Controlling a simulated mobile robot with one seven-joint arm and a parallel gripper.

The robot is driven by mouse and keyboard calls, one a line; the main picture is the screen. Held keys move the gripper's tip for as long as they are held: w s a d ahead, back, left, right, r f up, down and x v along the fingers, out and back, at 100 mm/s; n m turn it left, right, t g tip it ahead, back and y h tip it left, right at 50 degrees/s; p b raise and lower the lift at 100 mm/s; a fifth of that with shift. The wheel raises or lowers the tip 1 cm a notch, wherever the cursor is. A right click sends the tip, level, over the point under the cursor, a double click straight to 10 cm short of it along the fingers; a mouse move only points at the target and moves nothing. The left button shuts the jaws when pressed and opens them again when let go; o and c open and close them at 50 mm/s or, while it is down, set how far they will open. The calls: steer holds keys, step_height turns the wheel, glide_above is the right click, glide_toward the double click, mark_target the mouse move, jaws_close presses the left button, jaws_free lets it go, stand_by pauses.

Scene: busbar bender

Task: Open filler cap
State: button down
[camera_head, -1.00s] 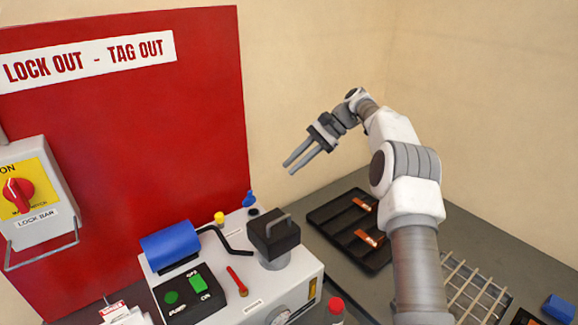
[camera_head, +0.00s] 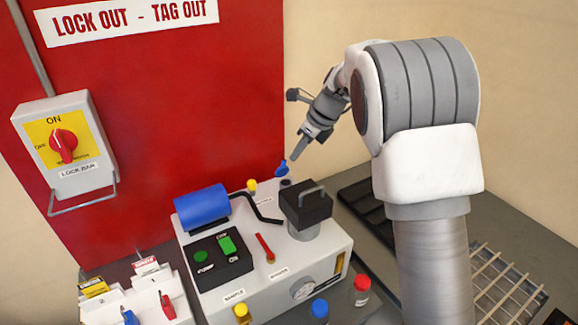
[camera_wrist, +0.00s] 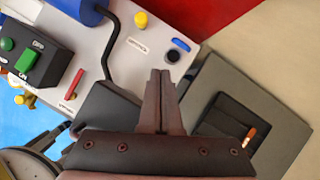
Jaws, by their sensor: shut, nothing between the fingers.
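The blue filler cap (camera_head: 282,169) stands raised beside a dark round opening (camera_head: 286,183) at the back of the white machine top. The wrist view shows the cap (camera_wrist: 180,44) as a thin blue strip at the edge of the dark opening (camera_wrist: 173,55), which looks uncovered. My gripper (camera_head: 294,157) is just above the cap in the head view; I cannot tell whether it touches. In the wrist view my fingers (camera_wrist: 160,72) are together and empty, with their tips below the opening in the picture.
A yellow knob (camera_head: 252,186), a bent black rod (camera_head: 262,212), a blue cylinder (camera_head: 202,207) and a black block with a handle (camera_head: 306,203) crowd the machine top (camera_head: 262,292). The red lockout board (camera_head: 200,110) rises behind. A dark tray (camera_wrist: 228,122) lies at the right.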

mark_target(284, 170)
steer(key=f+m, duration=0.2)
steer(key=w+f+m+t+b, duration=0.1)
steer(key=f, duration=0.2)
steer(key=f+m+t+h, duration=0.1)
steer(key=f+m, duration=0.1)
steer(key=f, duration=0.1)
steer(key=shift+w+a+f+m+b, duration=0.15)
steer(key=shift+a+f+m+b, duration=0.05)
steer(key=shift+m+b, duration=0.1)
steer(key=shift+w+a+r+p, duration=0.35)
steer(key=shift+w+a, duration=0.2)
steer(key=shift+w, duration=0.25)
steer(key=shift+w+a+r+p, duration=0.2)
steer(key=shift+w+a+r, duration=0.3)
steer(key=shift+w, duration=0.3)
steer(key=shift+w+a+r+p, duration=0.1)
steer(key=shift+p, duration=0.35)
steer(key=shift+w, duration=0.1)
